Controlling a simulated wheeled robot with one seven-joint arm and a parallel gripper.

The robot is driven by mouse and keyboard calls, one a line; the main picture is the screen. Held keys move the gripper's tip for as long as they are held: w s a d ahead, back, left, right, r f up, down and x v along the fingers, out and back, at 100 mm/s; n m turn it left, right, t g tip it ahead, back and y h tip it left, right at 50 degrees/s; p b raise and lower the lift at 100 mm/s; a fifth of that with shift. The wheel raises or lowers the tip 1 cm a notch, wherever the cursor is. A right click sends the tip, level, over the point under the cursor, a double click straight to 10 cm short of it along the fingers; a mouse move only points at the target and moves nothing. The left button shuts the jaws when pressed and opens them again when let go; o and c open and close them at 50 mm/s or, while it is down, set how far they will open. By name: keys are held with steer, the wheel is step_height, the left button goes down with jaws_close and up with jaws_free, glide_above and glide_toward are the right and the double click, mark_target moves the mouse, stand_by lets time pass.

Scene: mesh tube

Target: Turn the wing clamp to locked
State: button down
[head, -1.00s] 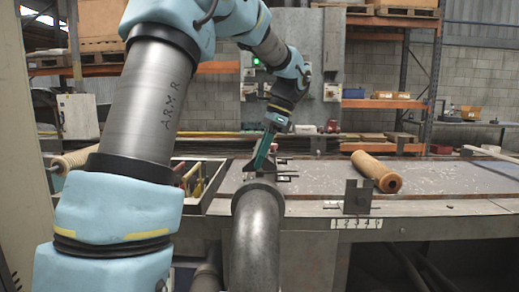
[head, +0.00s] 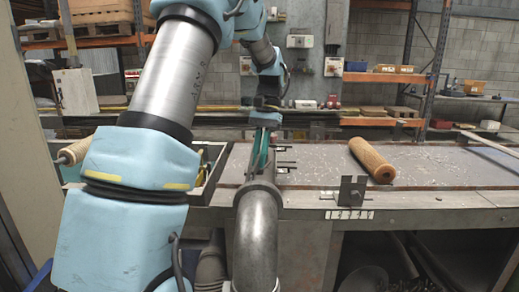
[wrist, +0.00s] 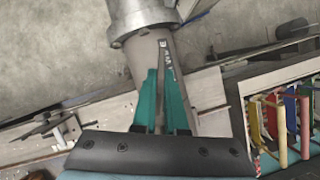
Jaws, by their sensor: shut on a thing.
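My gripper (head: 257,167) points down at the bench, just beyond the upper end of the grey pipe (head: 258,215). In the wrist view its two teal fingers (wrist: 160,75) are shut on a flat grey piece (wrist: 147,55), which I take to be part of the wing clamp. A narrow strip with small dark marks runs along this piece beside the pipe's collar (wrist: 140,15). The fingers and pipe hide most of the clamp in the head view, so I cannot read its setting. Several thin metal prongs (head: 284,163) stick out right of the fingers.
A wooden roller (head: 372,160) lies on the bench (head: 430,165) at the right. An upright metal bracket (head: 352,190) stands at the front edge above a number label. A tray of coloured tools is left of the gripper; the tools show in the wrist view (wrist: 283,125).

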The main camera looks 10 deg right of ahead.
steer(key=shift+n+h+p, duration=0.8)
steer(key=shift+n+p, duration=0.1)
steer(key=shift+n, duration=1.2)
steer(key=c, duration=1)
jaws_free()
steer(key=shift+o, duration=0.2)
steer(key=b+v, duration=0.2)
steer(key=v, duration=0.8)
steer(key=shift+w+r, duration=0.3)
steer(key=shift+w, duration=0.05)
